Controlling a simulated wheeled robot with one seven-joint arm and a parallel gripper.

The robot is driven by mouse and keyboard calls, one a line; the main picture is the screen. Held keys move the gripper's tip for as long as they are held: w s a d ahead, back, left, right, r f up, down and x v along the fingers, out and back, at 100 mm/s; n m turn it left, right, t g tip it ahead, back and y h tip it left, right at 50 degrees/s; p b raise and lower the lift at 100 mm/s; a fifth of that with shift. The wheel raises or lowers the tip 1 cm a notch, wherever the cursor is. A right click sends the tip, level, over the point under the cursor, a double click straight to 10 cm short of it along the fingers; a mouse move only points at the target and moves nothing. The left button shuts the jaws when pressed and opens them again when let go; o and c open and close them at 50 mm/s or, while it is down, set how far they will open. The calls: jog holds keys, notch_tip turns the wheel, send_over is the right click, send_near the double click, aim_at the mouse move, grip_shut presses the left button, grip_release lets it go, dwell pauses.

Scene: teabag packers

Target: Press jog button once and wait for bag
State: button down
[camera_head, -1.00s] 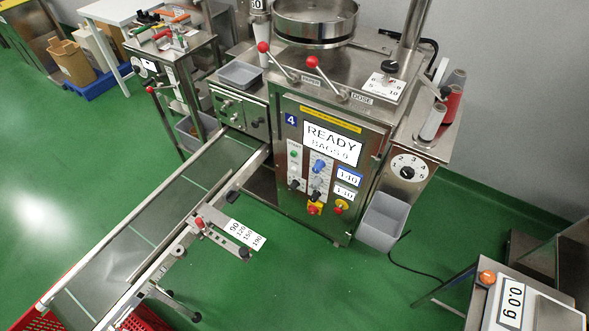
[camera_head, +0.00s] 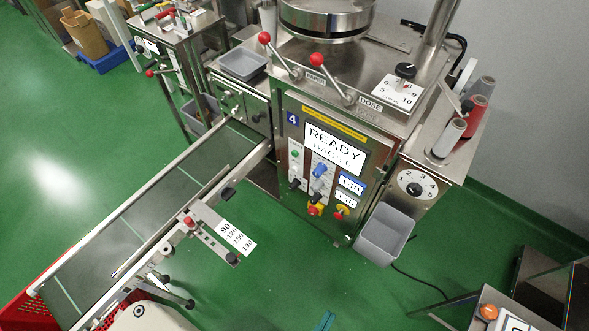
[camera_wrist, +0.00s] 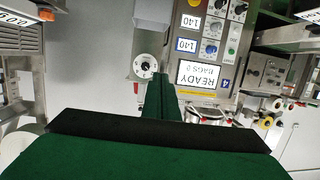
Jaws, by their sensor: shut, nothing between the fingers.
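The packer's front panel (camera_head: 322,165) carries a display (camera_head: 334,148) reading "READY" and a "BAGS" line. Below it are a green button (camera_head: 295,153), a blue knob (camera_head: 320,170), dark knobs, and a red-and-yellow button (camera_head: 315,209). Their small labels are unreadable, so I cannot tell which one is the jog button. In the wrist view the display (camera_wrist: 206,76) appears upside down, reading "BAGS 0". My gripper (camera_wrist: 158,82) is shut and empty, its dark green fingers pointing toward the machine and apart from the panel. No bag shows on the conveyor (camera_head: 130,215).
Two red-ball levers (camera_head: 317,59) stand above the panel. A grey bin (camera_head: 384,236) hangs at the machine's right. The conveyor runs to a red crate (camera_head: 30,300) at lower left. A scale with an orange button (camera_head: 488,312) is at lower right. Green floor before the panel is open.

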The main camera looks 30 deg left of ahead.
aim_at(295, 169)
jog(key=w+a+f+n+y, duration=0.3)
jog(key=w+a+f+n, duration=0.1)
jog(key=w+a+f, duration=0.4)
jog(key=w+a+f+n+y, duration=0.2)
jog(key=w+a+f+n, duration=0.2)
jog(key=w+a+f, duration=0.45)
jog(key=w+a+f+n+g+y, duration=0.1)
jog(key=w+a+f+n+y, duration=0.2)
jog(key=a, duration=0.7)
jog(key=w+a+f+n+g+y, duration=0.1)
jog(key=w+a+f+n+y, duration=0.2)
jog(key=w+a+n, duration=0.4)
jog(key=f+x, duration=0.1)
jog(key=x, duration=0.4)
jog(key=shift+w+d, duration=0.2)
jog(key=shift+w, duration=0.35)
jog(key=shift+w, duration=0.1)
jog(key=w, duration=0.8)
jog(key=shift+w+d, duration=0.3)
jog(key=shift+d, duration=0.1)
jog(key=shift+w, duration=0.15)
jog(key=shift+w, duration=0.25)
